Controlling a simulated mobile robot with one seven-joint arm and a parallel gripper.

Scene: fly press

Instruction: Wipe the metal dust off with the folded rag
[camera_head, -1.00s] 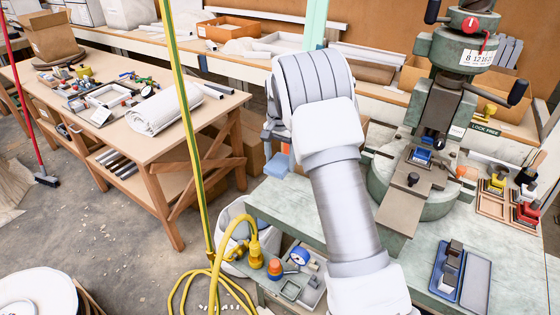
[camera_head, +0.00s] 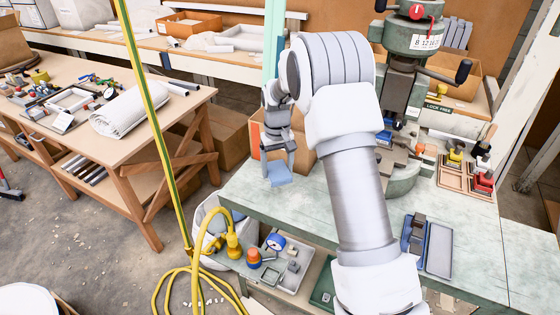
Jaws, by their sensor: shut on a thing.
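My gripper (camera_head: 279,158) points down and is shut on the folded rag (camera_head: 280,175), a small flat blue pad. It holds the rag near the back left part of the green bench top (camera_head: 280,207). Whether the rag touches the bench is unclear. The green fly press (camera_head: 407,88) stands at the back of the bench, to the right of my gripper. My own arm hides part of its base and part of the bench. I cannot make out metal dust on the visible surface.
A blue tray with metal blocks (camera_head: 413,235) and a grey plate (camera_head: 440,248) lie at the right. Wooden trays with coloured-handled pieces (camera_head: 466,172) stand behind them. A yellow hose (camera_head: 190,269) hangs at the bench's left end. The left front bench top is clear.

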